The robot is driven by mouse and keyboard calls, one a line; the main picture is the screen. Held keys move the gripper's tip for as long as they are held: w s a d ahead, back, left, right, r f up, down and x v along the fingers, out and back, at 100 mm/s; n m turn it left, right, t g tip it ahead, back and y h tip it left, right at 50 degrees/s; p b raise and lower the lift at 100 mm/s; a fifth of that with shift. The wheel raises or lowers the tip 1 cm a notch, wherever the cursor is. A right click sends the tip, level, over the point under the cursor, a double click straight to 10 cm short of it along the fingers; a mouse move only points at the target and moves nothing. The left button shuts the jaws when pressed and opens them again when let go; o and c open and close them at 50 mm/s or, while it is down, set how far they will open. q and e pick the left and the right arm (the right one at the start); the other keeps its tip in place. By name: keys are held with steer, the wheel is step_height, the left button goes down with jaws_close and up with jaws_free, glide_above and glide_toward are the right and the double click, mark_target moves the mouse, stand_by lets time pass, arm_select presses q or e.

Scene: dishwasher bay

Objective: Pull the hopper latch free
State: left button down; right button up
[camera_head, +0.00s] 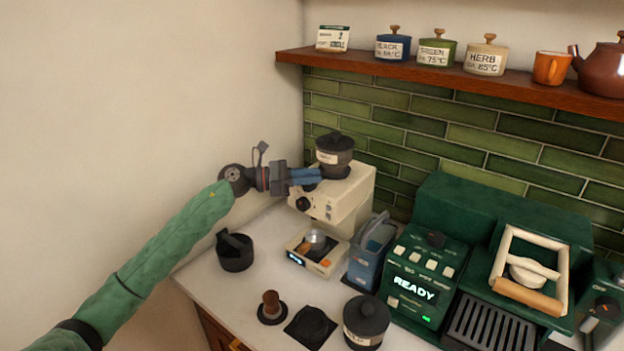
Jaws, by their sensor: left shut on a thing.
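The cream grinder (353,192) stands at the back left of the counter. Its dark hopper (334,157), with a lid and a pale label, sits upright on top. My left gripper (316,177) reaches in from the left, its blue fingers shut at the hopper's base, on the hopper latch. The fingers hide the latch, so how far out it is cannot be told. My right gripper is not in view.
Below the grinder are a scale (318,262) with a metal cup, a black knock bin (235,253) and a blue-grey caddy (371,262). A tamper (271,306) and dark canister (366,322) stand in front. The green espresso machine (480,215) fills the right. A shelf (420,72) runs above.

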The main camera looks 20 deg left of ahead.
arm_select(q)
steer(key=shift+s, duration=0.1)
steer(key=c, duration=1.6)
jaws_free()
steer(key=shift+f, duration=0.1)
steer(key=shift+s+a, duration=0.1)
steer(key=shift+s, duration=0.05)
